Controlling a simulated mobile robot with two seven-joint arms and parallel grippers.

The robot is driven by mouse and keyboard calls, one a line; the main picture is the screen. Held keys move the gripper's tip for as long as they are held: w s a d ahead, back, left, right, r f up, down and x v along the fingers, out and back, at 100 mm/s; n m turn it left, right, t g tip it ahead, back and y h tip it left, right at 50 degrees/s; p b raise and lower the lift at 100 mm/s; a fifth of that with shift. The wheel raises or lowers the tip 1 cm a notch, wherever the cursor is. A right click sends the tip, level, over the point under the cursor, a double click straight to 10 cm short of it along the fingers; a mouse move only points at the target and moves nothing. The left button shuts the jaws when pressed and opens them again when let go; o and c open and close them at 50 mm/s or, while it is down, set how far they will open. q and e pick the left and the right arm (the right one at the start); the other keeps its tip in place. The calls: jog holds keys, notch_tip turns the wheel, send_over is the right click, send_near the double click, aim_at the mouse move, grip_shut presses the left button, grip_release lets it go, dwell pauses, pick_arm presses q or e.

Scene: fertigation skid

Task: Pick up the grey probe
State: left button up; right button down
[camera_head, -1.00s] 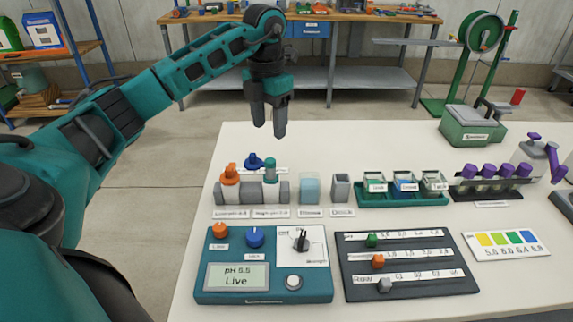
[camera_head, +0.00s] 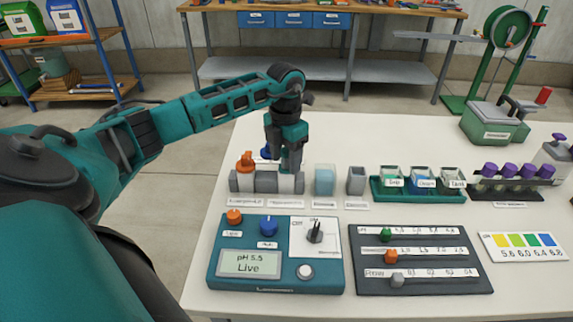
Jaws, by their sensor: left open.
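A grey rack (camera_head: 265,182) stands on the white table with probes in it. An orange-topped probe (camera_head: 245,162) is at its left, and a blue-topped one (camera_head: 266,152) shows partly behind. A white probe body (camera_head: 286,184) shows in the right part of the rack. Its top, teal in the earlier view, is mostly hidden by my left gripper (camera_head: 291,166). That gripper points down, open, with its fingers at the top of this probe; I cannot tell whether they touch it. I cannot make out a clearly grey-topped probe. My right gripper is not in view.
A pale blue beaker (camera_head: 324,181) and a grey cup (camera_head: 356,180) stand just right of the rack. A green tray (camera_head: 387,194) holds several jars. A teal pH meter (camera_head: 275,282) and a dark slider board (camera_head: 420,284) lie in front.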

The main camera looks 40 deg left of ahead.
pick_arm(q)
jog(key=shift+f, duration=0.15)
grip_shut()
dwell(0.4)
